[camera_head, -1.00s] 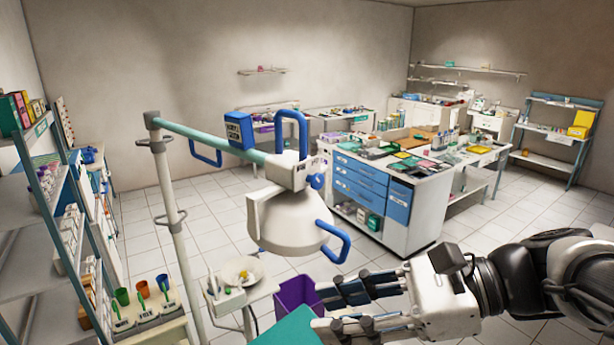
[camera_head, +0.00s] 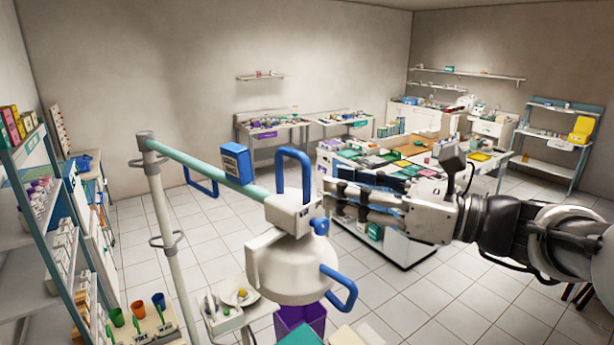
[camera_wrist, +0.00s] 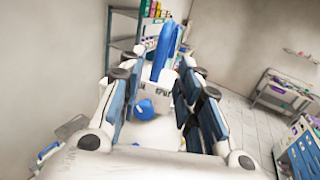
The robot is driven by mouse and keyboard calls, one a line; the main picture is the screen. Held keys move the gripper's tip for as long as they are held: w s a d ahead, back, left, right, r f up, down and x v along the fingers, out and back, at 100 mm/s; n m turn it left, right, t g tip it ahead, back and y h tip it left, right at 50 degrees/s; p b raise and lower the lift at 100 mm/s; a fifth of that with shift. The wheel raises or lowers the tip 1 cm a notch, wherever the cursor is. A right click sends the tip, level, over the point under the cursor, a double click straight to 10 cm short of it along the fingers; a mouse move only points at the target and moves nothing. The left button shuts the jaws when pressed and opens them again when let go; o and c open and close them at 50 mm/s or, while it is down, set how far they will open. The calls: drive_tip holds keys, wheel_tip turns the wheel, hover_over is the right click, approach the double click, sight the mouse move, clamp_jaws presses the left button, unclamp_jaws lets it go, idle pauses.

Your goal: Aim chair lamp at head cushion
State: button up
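The chair lamp has a white dome head (camera_head: 290,268) hanging from a teal arm (camera_head: 205,168) on a pale pole. A tall blue loop handle (camera_head: 294,160) rises from its top, and another blue handle (camera_head: 343,290) sticks out at its right side. My gripper (camera_head: 332,202) is just right of the tall handle, fingers pointing left. In the wrist view the gripper (camera_wrist: 158,68) is open, with the blue handle (camera_wrist: 163,48) showing between and beyond the fingers. Contact cannot be told. A teal surface (camera_head: 300,337) shows at the bottom edge; I cannot tell if it is the head cushion.
A small tray stand (camera_head: 238,312) and a purple bin (camera_head: 300,322) are below the lamp. Shelves (camera_head: 30,205) stand at the left. A cluttered counter (camera_head: 385,250) stands behind my gripper. The tiled floor is open at the right front.

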sight(310, 181)
drive_tip(key=x, duration=0.7)
drive_tip(key=shift+a+p, duration=0.1)
drive_tip(key=shift+p, duration=0.3)
drive_tip(key=shift+c, duration=0.4)
clamp_jaws()
